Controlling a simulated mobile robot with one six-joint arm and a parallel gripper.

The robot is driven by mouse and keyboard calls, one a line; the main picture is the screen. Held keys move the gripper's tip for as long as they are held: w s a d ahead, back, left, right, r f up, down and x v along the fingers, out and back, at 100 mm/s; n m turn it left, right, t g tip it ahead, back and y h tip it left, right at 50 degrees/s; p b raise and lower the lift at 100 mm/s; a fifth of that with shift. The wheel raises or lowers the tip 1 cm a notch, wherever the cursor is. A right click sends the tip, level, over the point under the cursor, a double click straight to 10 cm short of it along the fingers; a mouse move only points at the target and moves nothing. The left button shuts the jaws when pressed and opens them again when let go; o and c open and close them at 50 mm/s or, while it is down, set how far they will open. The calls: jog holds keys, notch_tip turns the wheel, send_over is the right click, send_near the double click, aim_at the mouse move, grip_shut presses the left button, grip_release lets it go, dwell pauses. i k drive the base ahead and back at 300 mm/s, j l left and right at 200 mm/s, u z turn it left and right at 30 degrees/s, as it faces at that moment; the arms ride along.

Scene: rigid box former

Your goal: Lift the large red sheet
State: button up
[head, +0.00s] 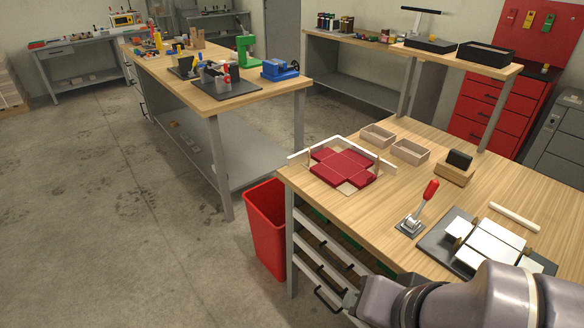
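A red cross-shaped sheet (343,167), with a middle panel and flaps marked by creases, lies flat on the wooden bench near its far left corner. A pale board shows in the gaps between its flaps. A white L-shaped rail (352,143) runs along its back, and thin upright pegs stand close to its edges. My arm enters at the bottom right, in front of the bench and well apart from the red sheet. I cannot make out my gripper's fingers.
Two shallow wooden trays (409,151) and a wooden block with a black top (455,167) stand behind and right of the sheet. A red-handled lever clamp (418,209) and a dark plate with white panels (489,245) stand nearer me. A red bin (267,228) stands left of the bench.

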aim_at(336, 168)
jog(key=i+j+z, duration=0.25)
jog(key=i+j, duration=0.15)
jog(key=i, duration=0.3)
jog(key=i+j+z, duration=0.25)
jog(key=i+j, duration=0.3)
jog(key=i, duration=0.1)
